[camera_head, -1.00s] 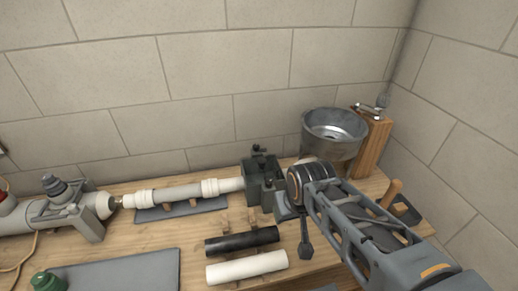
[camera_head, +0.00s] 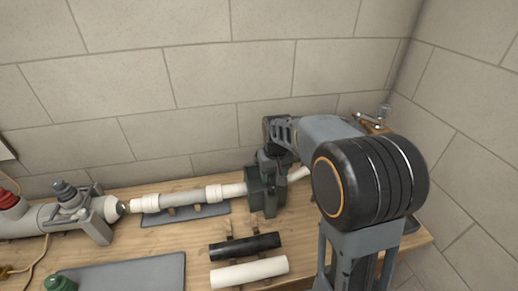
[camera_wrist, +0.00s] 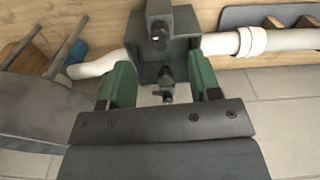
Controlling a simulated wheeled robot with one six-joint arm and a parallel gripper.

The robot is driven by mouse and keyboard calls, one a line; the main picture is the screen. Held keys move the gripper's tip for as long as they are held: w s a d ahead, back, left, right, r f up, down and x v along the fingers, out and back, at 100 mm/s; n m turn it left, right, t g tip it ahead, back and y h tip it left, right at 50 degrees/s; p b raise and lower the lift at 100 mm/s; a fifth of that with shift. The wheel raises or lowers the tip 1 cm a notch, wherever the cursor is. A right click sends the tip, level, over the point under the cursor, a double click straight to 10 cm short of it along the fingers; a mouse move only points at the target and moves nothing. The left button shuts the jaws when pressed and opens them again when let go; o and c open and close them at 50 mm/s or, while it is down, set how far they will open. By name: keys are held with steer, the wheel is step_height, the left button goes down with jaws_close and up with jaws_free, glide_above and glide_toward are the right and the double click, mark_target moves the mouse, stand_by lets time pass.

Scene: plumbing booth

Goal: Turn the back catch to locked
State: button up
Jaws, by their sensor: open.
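The dark green clamp block (camera_head: 263,191) sits on the bench around the white pipe, right of the pipe coupling. In the wrist view the block (camera_wrist: 166,50) is at the top middle, with a dark catch (camera_wrist: 157,32) on its bench side. The back catch (camera_wrist: 167,78), small and dark with a knob, is on the wall side. My gripper (camera_wrist: 163,88) is open, its green fingers to either side of the back catch, with visible gaps. I cannot tell if they are level with it. In the head view my wrist hides the catches.
The tiled wall (camera_head: 190,65) is just behind the block. Black (camera_head: 245,246) and white (camera_head: 250,271) pipe pieces lie in front. A grey mat (camera_head: 120,274) lies at front left.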

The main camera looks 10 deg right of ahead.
steer(key=w+f+n+p, duration=0.1)
steer(key=w, duration=0.5)
steer(key=w+n+p, duration=0.1)
steer(key=w+n, duration=0.1)
steer(key=w, duration=0.5)
steer(key=w+f+n, duration=0.1)
steer(key=w, duration=0.6)
steer(key=shift+w+f+g+p, duration=0.2)
steer(key=shift+f+g+p, duration=0.15)
steer(key=shift+g+p, duration=0.05)
steer(key=shift+w+r+n, duration=0.8)
steer(key=shift+w, duration=0.3)
step_height(320, 180, up, 5)
steer(key=n, duration=0.2)
steer(key=shift+n, duration=0.3)
step_height(320, 180, down, 14)
steer(key=shift+r+b, duration=0.1)
steer(key=shift+b, duration=0.55)
steer(key=c, duration=0.9)
